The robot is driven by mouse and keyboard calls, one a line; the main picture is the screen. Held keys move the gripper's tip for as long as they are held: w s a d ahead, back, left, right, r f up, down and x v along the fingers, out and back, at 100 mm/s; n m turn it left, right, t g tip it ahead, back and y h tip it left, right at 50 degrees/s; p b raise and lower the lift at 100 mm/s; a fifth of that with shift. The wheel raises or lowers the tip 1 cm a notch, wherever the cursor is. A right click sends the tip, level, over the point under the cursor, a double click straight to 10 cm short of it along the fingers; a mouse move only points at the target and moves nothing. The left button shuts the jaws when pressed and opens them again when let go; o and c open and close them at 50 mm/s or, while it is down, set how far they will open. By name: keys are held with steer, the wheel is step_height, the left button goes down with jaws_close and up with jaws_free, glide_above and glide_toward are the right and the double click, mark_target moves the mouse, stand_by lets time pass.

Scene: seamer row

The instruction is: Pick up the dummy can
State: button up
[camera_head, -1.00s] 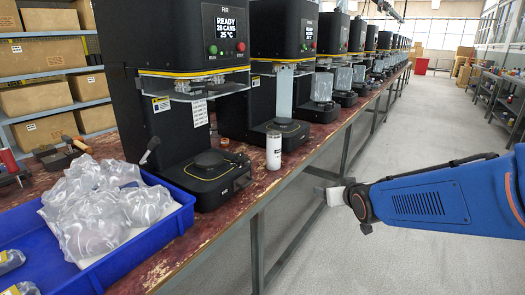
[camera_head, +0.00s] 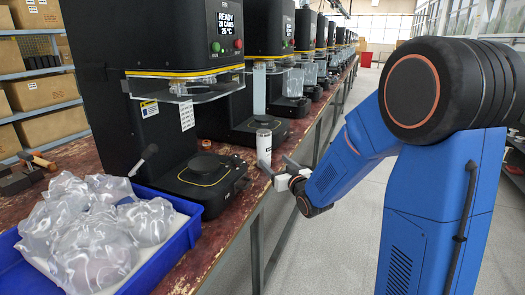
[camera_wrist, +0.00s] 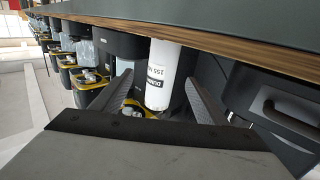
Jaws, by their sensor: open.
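The dummy can (camera_head: 264,146) is a white cylinder standing upright near the front edge of the workbench, between two black seamer machines. In the wrist view the white can (camera_wrist: 160,78) shows dark lettering reading "DUMMY" and "155 MM". My gripper (camera_head: 276,168) is at the bench edge, close to the can in the head view. In the wrist view the two fingers of my gripper (camera_wrist: 158,88) are spread apart, one on either side of the can in the picture. Nothing is held, and contact with the can does not show.
A black seamer (camera_head: 160,85) with a "READY" display stands left of the can, with more seamers in a row behind. A blue tray (camera_head: 180,238) of clear plastic bags sits on the red worn bench (camera_head: 228,240). The aisle floor (camera_head: 345,235) to the right is clear.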

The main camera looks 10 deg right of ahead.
mark_target(268, 156)
steer(key=w, duration=0.2)
steer(key=w+a, duration=0.1)
steer(key=w, duration=0.5)
steer(key=shift+w+a, duration=0.1)
steer(key=shift+a, duration=0.2)
steer(key=shift+w+a, duration=0.25)
steer(key=shift+w, duration=0.6)
steer(key=shift+w+a, duration=0.25)
steer(key=shift+w, duration=0.6)
steer(key=shift+w+a, duration=0.25)
steer(key=shift+w, duration=0.6)
steer(key=c, duration=1.3)
